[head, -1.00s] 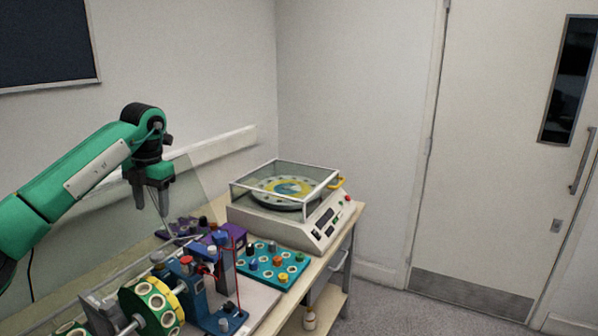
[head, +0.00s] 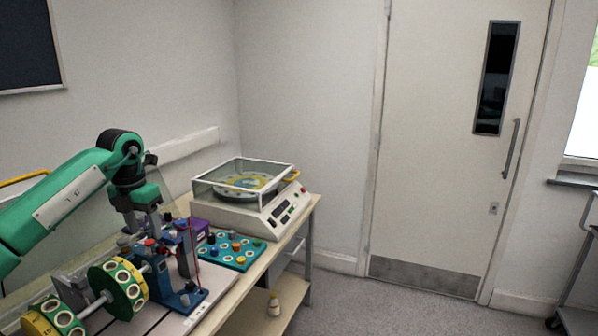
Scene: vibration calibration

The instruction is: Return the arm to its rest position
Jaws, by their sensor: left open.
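My left arm comes in from the left, green with black joints. My left gripper (head: 143,222) points down above the back of the bench, its dark fingers apart, with nothing seen between them. It is behind the blue stand (head: 180,285) with red and blue knobs, and left of the teal board (head: 232,250) in the picture. Whether the fingertips touch anything there cannot be told. My right gripper is not in view.
A white machine with a clear-lidded box (head: 250,212) stands at the bench's far end. Green and yellow wheels (head: 118,290) sit on a shaft at the front left. Open floor (head: 380,310) lies right of the bench, before a door (head: 450,150).

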